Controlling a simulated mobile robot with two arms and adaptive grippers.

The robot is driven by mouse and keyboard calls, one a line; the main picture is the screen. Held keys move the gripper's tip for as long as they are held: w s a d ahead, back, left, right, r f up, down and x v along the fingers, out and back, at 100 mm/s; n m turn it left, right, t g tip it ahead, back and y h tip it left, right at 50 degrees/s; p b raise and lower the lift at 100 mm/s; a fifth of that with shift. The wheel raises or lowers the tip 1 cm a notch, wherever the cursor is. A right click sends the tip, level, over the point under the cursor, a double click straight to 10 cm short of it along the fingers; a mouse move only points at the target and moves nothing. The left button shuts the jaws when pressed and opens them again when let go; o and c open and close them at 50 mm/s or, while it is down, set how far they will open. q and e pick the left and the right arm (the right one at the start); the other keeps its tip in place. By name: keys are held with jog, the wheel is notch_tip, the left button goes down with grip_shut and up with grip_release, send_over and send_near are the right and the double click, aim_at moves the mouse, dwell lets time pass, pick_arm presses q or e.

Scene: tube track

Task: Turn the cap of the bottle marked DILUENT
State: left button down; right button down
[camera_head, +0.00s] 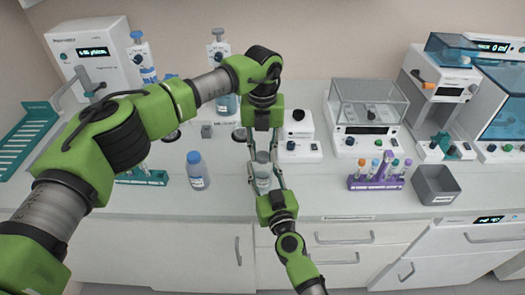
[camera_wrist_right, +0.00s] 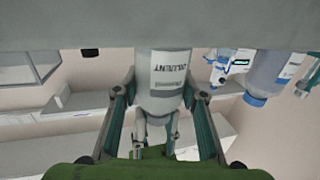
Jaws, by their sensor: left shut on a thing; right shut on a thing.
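The bottle marked DILUENT (camera_head: 263,185) stands near the front of the bench in the head view, with a pale body and greyish cap (camera_head: 262,157). In the right wrist view the bottle (camera_wrist_right: 170,82) appears inverted, its label lettering readable. My right gripper (camera_head: 264,177) comes from the front and is shut on the bottle's body, one finger on each side. My left gripper (camera_head: 262,153) reaches down from above and is shut on the cap. The fingers partly hide the cap, so its turn angle cannot be told.
A blue-capped bottle (camera_head: 197,170) stands to the left. A purple tube rack (camera_head: 377,183) and an open grey bin (camera_head: 436,186) are to the right. A balance (camera_head: 366,115) and other instruments line the back. The bench between bottle and rack is clear.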

pick_arm(q)
jog(key=m, duration=0.6)
jog(key=shift+m, duration=0.3)
jog(key=m, duration=0.3)
jog(key=shift+m, duration=0.4)
jog(key=m, duration=0.3)
jog(key=shift+m, duration=0.3)
jog(key=c, duration=1.6)
grip_release()
notch_tip(320, 180, up, 12)
jog(key=shift+f, duration=0.1)
pick_arm(e)
jog(key=c, duration=1.2)
grip_release()
